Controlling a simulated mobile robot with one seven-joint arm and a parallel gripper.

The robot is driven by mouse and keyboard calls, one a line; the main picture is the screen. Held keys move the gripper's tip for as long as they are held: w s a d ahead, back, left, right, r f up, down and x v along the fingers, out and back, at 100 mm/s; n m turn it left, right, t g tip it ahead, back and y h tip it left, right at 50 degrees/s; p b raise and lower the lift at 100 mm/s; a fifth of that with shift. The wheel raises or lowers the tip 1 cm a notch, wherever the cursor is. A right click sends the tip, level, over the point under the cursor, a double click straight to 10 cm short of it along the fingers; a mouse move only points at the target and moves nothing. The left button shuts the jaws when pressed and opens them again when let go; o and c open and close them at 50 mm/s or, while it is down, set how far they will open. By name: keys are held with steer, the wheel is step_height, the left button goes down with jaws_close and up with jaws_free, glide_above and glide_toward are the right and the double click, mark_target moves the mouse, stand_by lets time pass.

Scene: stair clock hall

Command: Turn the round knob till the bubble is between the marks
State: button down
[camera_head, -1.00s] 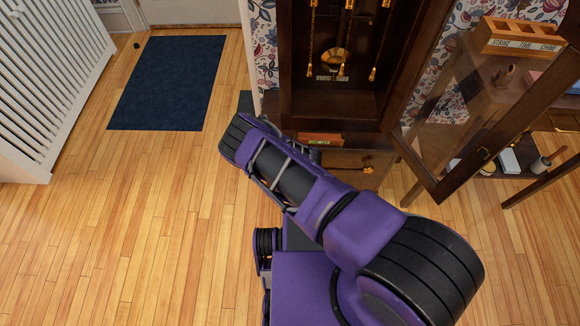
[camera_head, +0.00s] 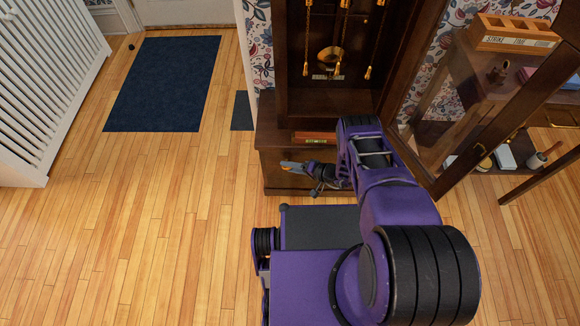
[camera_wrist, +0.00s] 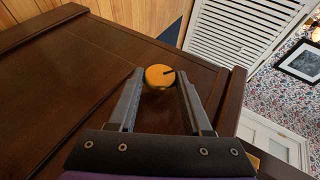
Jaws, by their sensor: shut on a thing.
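The round knob (camera_wrist: 159,77) is brass-coloured with a dark line on its face. In the wrist view it sits between the tips of my gripper (camera_wrist: 160,73), which is shut on it. In the head view my gripper (camera_head: 293,166) is at the front of the dark wooden clock base (camera_head: 275,140), with a bit of the orange knob showing at its tips. A small wooden level (camera_head: 315,135) with a green vial lies on the base just above; the bubble and marks are too small to make out.
The tall clock case stands open, with hanging weights and a brass pendulum bob (camera_head: 330,55). Its glazed door (camera_head: 500,110) swings out at right, near a side table with a wooden box (camera_head: 515,35). Floor at left is clear, with a blue mat (camera_head: 163,84).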

steer(key=shift+a+y, duration=0.1)
steer(key=shift+y, duration=0.3)
steer(key=shift+c, duration=1.7)
jaws_free()
